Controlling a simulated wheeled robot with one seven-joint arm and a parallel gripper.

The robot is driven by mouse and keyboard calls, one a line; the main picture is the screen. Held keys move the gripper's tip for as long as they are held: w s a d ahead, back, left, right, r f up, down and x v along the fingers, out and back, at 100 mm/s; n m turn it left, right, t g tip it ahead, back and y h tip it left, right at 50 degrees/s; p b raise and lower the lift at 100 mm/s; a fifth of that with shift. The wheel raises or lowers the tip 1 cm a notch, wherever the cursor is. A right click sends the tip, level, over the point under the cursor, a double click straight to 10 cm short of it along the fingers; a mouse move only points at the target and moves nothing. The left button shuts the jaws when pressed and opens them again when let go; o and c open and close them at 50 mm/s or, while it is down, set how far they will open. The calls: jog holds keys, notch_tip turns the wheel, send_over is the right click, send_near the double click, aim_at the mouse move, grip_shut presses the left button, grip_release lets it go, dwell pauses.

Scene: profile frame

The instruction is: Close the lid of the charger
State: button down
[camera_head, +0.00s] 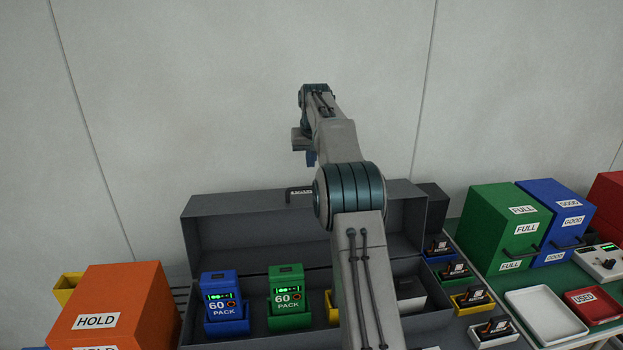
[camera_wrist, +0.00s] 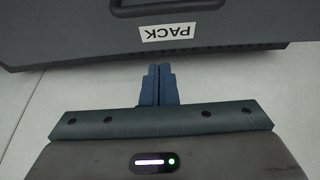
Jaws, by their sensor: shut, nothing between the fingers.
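The charger is a dark grey case (camera_head: 262,339) on the bench with its lid (camera_head: 235,228) open and standing upright at the back. A blue pack (camera_head: 219,285) and a green pack (camera_head: 286,283), both marked 60, stand inside it. My gripper (camera_head: 310,160) is above the lid's top edge, its blue fingers pointing down. In the wrist view the fingers (camera_wrist: 158,70) are shut and empty, just short of a dark grey panel (camera_wrist: 80,32) with an upside-down PACK label (camera_wrist: 168,37) and a handle (camera_wrist: 165,8). I cannot tell whether they touch it.
An orange HOLD box (camera_head: 120,300) stands at the left. At the right are a green FULL box (camera_head: 500,225), a blue GOOD box (camera_head: 560,215), a white tray (camera_head: 545,325) and a red USED tray (camera_head: 593,306). My arm hides the case's middle.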

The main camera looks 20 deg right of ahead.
jog(key=p, duration=0.1)
send_over(310, 193)
notch_tip(310, 193, down, 6)
jog(key=shift+w+r, duration=0.1)
jog(key=shift+r, duration=0.05)
jog(key=shift+s+a+r, duration=0.15)
jog(key=shift+s, duration=0.45)
jog(key=shift+s+a+r, duration=0.1)
jog(key=shift+s, duration=0.5)
jog(key=shift+s+a, duration=0.15)
jog(key=shift+s, duration=0.7)
jog(key=shift+f, duration=0.1)
jog(key=shift+b, duration=0.3)
